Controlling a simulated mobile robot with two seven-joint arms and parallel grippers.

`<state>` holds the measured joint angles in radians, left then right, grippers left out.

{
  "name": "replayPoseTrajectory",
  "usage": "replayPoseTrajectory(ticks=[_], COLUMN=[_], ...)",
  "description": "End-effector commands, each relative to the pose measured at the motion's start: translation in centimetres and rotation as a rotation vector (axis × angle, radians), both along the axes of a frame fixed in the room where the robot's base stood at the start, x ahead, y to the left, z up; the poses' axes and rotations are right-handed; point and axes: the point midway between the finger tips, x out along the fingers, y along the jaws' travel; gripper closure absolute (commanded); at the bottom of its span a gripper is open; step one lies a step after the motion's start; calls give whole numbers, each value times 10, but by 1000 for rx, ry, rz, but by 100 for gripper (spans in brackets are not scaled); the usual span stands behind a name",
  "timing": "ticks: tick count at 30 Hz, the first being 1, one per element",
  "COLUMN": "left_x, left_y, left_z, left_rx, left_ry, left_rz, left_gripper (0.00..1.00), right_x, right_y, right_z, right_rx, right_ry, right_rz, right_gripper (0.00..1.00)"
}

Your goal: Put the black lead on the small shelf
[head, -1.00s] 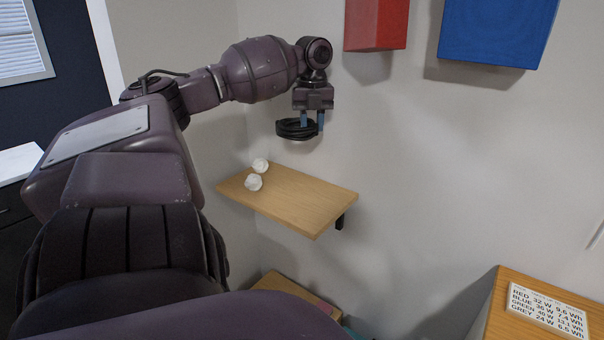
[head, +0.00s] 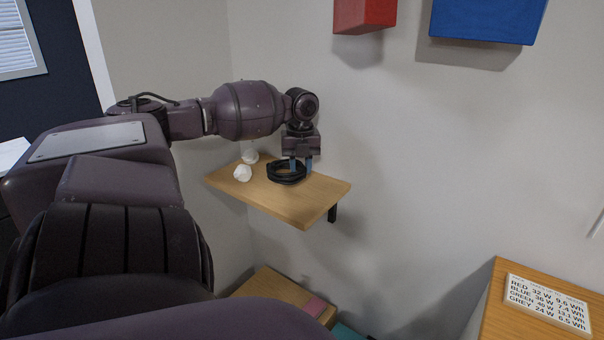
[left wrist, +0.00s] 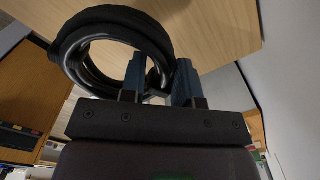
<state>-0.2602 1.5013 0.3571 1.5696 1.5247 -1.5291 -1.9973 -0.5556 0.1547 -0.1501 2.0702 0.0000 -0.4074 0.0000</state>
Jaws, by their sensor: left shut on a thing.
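The black lead (head: 286,178) is a coiled black loop at the small wooden shelf (head: 305,212) on the wall. My left gripper (head: 301,165) points down over the shelf and is shut on the lead. In the left wrist view the coil (left wrist: 68,50) sits at the left, with one side of it between the blue fingertips (left wrist: 165,80). The shelf board (left wrist: 220,25) fills the area beyond. The lead is at or just above the board; I cannot tell if it touches. My right gripper is not in view.
A red box (head: 364,14) and a blue box (head: 487,20) hang on the wall above. A labelled card (head: 547,305) lies on a wooden surface at lower right. The shelf's right front part is clear.

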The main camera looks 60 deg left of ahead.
Motion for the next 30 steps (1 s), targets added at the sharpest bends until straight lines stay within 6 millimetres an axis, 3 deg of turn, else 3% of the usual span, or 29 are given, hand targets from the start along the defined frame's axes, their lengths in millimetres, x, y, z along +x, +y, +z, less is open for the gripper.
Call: replayPoseTrajectory(ticks=[3, 7, 20, 21, 25, 30], left_x=[0, 0, 0, 0, 0, 0], left_y=[0, 0, 0, 0, 0, 0], left_z=[-25, -41, -45, -45, -45, -45], left_rx=[0, 0, 0, 0, 1, 1], left_ry=[9, 6, 0, 1, 2, 2], left_rz=[1, 0, 0, 0, 0, 0], left_gripper=[98, 98, 98, 66, 46, 45], right_x=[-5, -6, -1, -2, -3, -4], right_y=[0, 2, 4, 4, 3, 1], right_z=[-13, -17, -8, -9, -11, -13], right_rx=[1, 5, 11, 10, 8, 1], right_ry=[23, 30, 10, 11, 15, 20], right_rz=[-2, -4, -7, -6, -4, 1], right_gripper=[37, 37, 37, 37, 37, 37])
